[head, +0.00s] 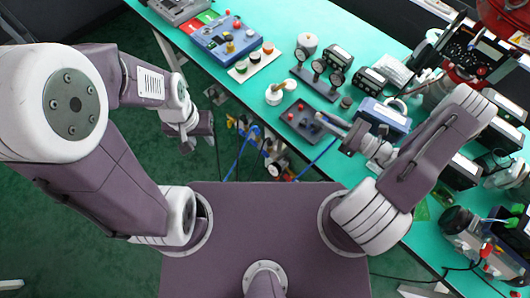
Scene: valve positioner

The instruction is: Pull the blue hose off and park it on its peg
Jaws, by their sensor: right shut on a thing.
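The blue hose (318,159) shows as a thin blue line that rises from the valve assembly (272,152) towards my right gripper. Another blue line (240,152) loops at the left of that assembly. My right gripper (325,118) is over the bench's front edge, beside a dark tray (300,122) with small red and blue parts. It is shut on what looks like the hose end, which is small and partly hidden by the fingers. My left gripper (200,143) hangs left of the valve assembly, apart from it. Its jaw opening is unclear. I cannot make out the peg.
The green bench (270,75) runs diagonally across the view. Gauges (318,68), a white fitting (275,93) and a blue-grey box (384,116) stand near my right gripper. A blue panel (224,36) lies further left. The dark floor (120,215) is mostly clear.

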